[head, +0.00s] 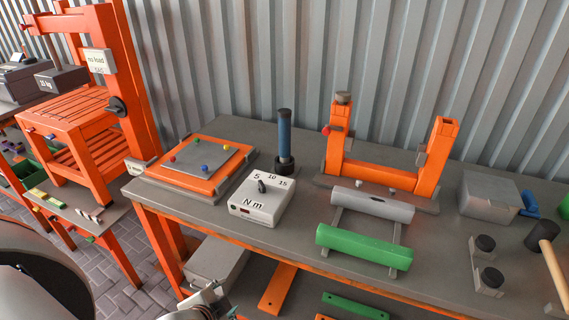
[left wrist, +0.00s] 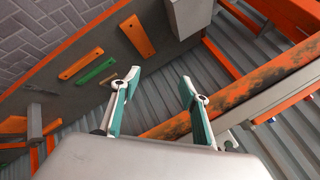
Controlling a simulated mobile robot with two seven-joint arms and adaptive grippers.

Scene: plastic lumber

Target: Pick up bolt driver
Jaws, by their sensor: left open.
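The bolt driver looks to be the upright tool with a blue middle and black ends (head: 284,138). It stands on the grey workbench (head: 315,240), behind a white box with a dial marked N m (head: 262,203). My left gripper (head: 212,294) is at the bottom edge of the head view, low in front of the bench and well apart from the driver. The left wrist view shows its two teal-padded fingers (left wrist: 160,92) spread, with nothing between them. The driver cannot be made out in the left wrist view. My right gripper is not in view.
An orange-framed plate with coloured knobs (head: 201,164) lies left of the driver. An orange U-shaped stand (head: 384,176), a grey roll (head: 372,204) and a green roll (head: 362,248) are to the right. The bench's orange front edge (head: 340,277) lies between my gripper and the benchtop.

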